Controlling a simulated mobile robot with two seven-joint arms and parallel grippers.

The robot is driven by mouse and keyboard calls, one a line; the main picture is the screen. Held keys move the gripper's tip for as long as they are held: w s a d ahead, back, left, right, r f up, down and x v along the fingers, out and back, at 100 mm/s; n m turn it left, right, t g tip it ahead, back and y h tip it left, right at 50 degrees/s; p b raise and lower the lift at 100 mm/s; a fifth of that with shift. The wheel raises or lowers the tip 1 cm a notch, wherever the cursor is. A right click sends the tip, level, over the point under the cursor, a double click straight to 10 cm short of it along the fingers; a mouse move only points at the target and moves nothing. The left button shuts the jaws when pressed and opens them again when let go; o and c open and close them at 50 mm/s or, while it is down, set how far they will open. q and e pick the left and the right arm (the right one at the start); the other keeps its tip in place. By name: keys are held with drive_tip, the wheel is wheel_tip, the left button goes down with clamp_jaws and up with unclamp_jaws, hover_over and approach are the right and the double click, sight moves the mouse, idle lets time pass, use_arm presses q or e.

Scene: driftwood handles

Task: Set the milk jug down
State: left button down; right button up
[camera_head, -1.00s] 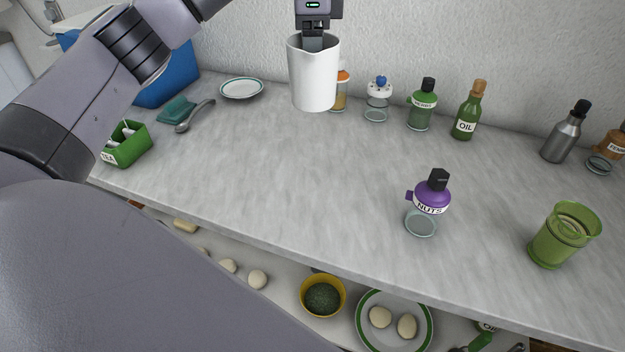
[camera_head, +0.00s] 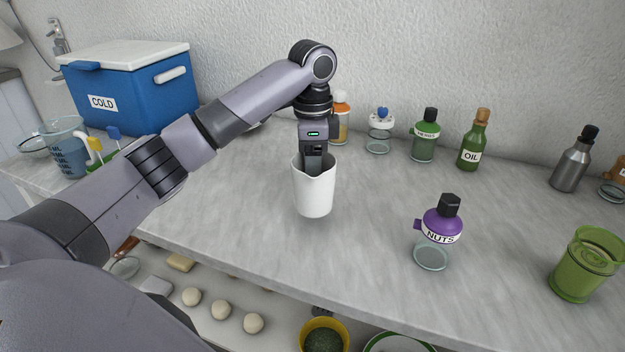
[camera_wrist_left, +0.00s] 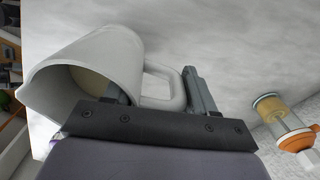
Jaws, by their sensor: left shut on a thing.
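The white milk jug (camera_head: 313,193) is upright over the middle of the grey counter (camera_head: 235,190), towards its back. Its base is at or close above the surface; I cannot tell if it touches. My left gripper (camera_head: 313,165) comes down from above and is shut on the jug at its handle side. In the left wrist view the jug (camera_wrist_left: 95,62) shows its open mouth, pale contents and handle, with the left gripper's fingers (camera_wrist_left: 160,92) around the handle. My right gripper is not in view.
The purple nuts bottle (camera_head: 440,232) stands to the right and the green cup (camera_head: 588,265) farther right. An orange-capped jar (camera_head: 341,118), green herbs bottle (camera_head: 425,136) and oil bottle (camera_head: 473,141) line the back. The blue cold box (camera_head: 130,88) is at left. The counter around the jug is clear.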

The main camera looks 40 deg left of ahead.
use_arm(q)
wheel_tip(320, 180, down, 3)
drive_tip(key=shift+f, duration=0.1)
drive_tip(key=shift+c, duration=1.8)
unclamp_jaws()
drive_tip(key=shift+f, duration=0.1)
drive_tip(key=shift+r, duration=0.25)
wheel_tip(320, 180, up, 12)
drive_tip(key=p, duration=0.2)
drive_tip(key=shift+f+p, duration=0.1)
drive_tip(key=shift+p, duration=0.3)
